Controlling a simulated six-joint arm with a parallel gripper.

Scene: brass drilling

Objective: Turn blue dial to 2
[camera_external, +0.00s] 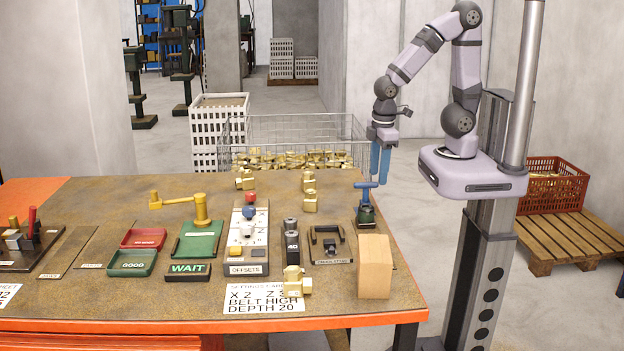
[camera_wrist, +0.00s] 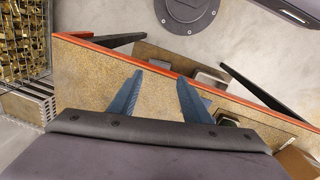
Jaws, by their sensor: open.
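The blue dial (camera_external: 248,212) sits on the light panel marked OFF SETS (camera_external: 249,269), just below a red knob (camera_external: 250,197) and above a white one. The number it points to is too small to read. My gripper (camera_external: 379,177) hangs with its blue fingers pointing down over the table's right end, well to the right of the dial and apart from it. In the wrist view the two fingers (camera_wrist: 158,90) are spread, with only table surface visible between them. I cannot make out the dial in the wrist view.
A blue T-handle on a dark base (camera_external: 366,212) stands close below my gripper. A cardboard-coloured block (camera_external: 375,266), a dark fitting holder (camera_external: 328,244) and a brass fitting (camera_external: 294,281) are near the front right. A wire basket of brass parts (camera_external: 290,158) stands behind the table.

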